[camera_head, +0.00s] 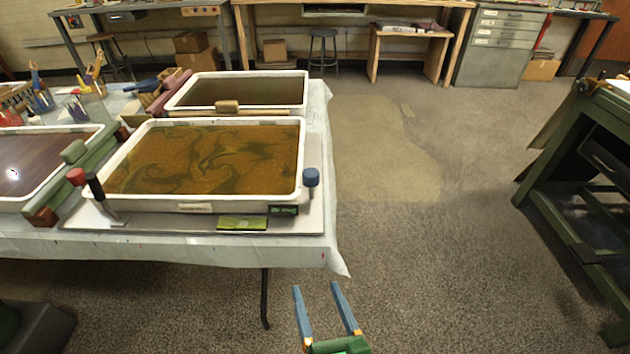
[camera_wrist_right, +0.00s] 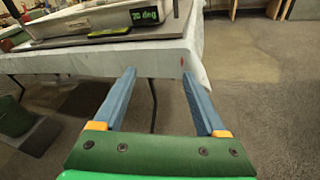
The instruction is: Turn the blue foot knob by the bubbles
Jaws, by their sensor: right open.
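The blue foot knob (camera_head: 311,177) stands upright on a thin post at the right front corner of the marbling tray (camera_head: 205,206). A yellow-green strip (camera_head: 242,223), perhaps the bubble level, lies on the board in front of the tray; it also shows in the right wrist view (camera_wrist_right: 110,32). No bubbles can be made out. My right gripper (camera_head: 316,286) is open and empty, in front of and below the table edge, well apart from the knob. In the right wrist view its blue fingers (camera_wrist_right: 158,72) point toward the white cloth; the knob is not seen there. My left gripper is not in view.
A small dark display (camera_head: 284,210) sits between the strip and the knob. The cloth (camera_head: 335,255) hangs over the table edge. Floor right of the table is clear up to a green frame (camera_head: 545,190).

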